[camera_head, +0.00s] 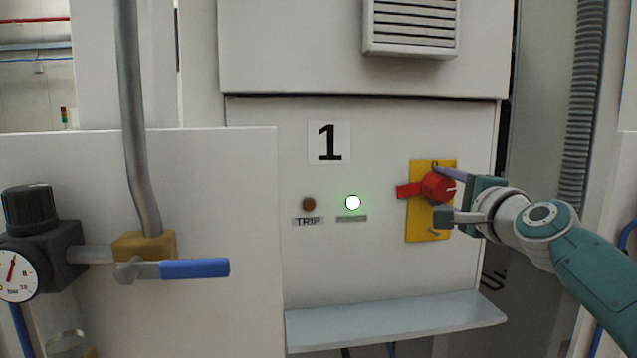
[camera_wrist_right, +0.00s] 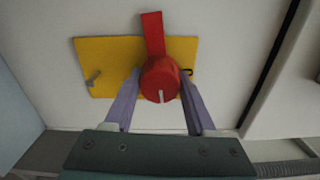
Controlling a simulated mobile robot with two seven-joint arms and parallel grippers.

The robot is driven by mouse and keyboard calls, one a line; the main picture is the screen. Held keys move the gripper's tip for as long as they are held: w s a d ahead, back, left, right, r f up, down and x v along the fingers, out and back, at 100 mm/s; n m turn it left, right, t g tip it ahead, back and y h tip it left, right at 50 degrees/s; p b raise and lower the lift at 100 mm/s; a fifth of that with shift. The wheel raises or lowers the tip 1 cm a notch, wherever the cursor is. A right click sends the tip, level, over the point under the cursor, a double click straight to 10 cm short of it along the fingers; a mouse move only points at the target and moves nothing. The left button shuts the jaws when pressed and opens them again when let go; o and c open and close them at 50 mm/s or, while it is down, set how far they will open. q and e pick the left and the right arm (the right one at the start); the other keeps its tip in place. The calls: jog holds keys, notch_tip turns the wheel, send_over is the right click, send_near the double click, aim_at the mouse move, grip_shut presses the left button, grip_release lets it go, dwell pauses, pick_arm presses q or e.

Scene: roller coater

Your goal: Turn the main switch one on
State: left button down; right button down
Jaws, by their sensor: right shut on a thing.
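The main switch is a red rotary knob (camera_head: 436,187) with a flat handle, on a yellow plate (camera_head: 418,228) on the white panel marked 1. In the head view its handle points left, and the white line on the knob points right. A mark shows near the plate's top and another near its bottom. My right gripper (camera_head: 439,193) is shut on the knob, coming from the right. In the right wrist view its two purple fingers (camera_wrist_right: 160,78) lie on either side of the knob (camera_wrist_right: 161,80), with the handle pointing up. My left gripper is not in view.
Left of the switch are a glowing green lamp (camera_head: 353,203) and a dark lamp (camera_head: 309,204) labelled TRIP. A pale ledge (camera_head: 395,321) juts out below. A blue-handled valve (camera_head: 194,268) and a gauge (camera_head: 17,275) stand at the left, near a vertical pipe (camera_head: 131,100).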

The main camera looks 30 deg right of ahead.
jog(key=shift+m, duration=1)
jog(key=shift+c, duration=1.1)
grip_release()
